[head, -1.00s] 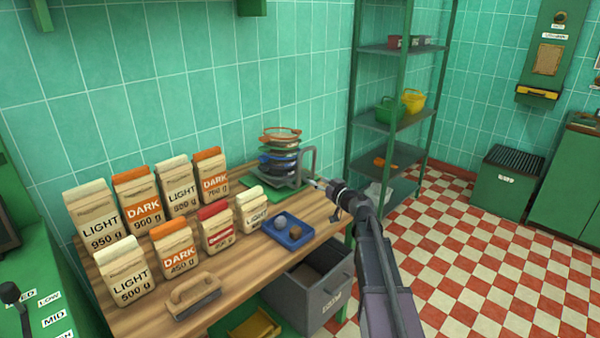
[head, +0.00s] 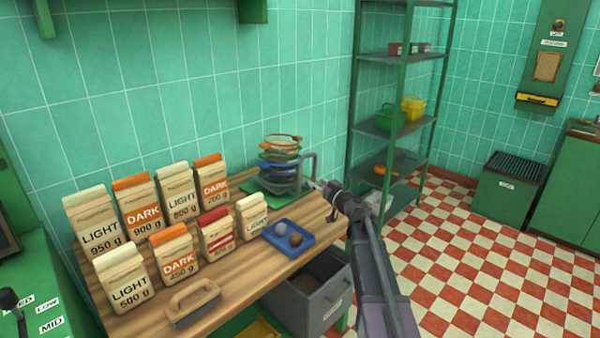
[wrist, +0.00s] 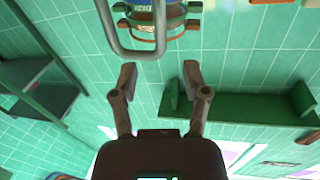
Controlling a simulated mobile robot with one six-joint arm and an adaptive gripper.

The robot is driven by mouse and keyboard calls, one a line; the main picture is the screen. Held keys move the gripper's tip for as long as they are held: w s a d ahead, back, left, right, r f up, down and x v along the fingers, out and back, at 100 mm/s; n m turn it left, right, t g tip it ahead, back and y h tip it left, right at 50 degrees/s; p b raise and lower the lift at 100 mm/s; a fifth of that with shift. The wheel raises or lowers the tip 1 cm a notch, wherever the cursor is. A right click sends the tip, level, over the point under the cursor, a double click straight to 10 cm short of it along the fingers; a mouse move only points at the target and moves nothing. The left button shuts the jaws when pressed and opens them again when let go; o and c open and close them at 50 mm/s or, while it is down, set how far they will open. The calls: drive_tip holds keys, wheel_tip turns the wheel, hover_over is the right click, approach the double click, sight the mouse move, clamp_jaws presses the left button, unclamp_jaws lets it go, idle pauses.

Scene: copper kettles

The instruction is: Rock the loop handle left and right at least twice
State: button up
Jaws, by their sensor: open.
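The grey loop handle (head: 314,166) stands upright at the right side of a stack of round ring-like pans (head: 280,160) at the back of the wooden bench. In the wrist view the handle (wrist: 159,30) is a bent grey tube at the top, in front of the stack (wrist: 178,12). My gripper (head: 325,186) is just right of the handle in the head view. In the wrist view my gripper (wrist: 158,70) has its two fingers apart with nothing between them. The handle's rounded end lies just beyond the fingertips, left of centre. Contact does not show.
Several labelled bags (head: 145,208) stand on the bench (head: 255,285) to the left. A green shelf rack (head: 360,120) stands behind right. An open grey drawer (head: 318,305) juts out below.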

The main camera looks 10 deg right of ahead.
sight(300, 171)
drive_tip(key=x, duration=1)
drive_tip(key=shift+w+a, duration=0.2)
drive_tip(key=shift+w, duration=0.15)
clamp_jaws()
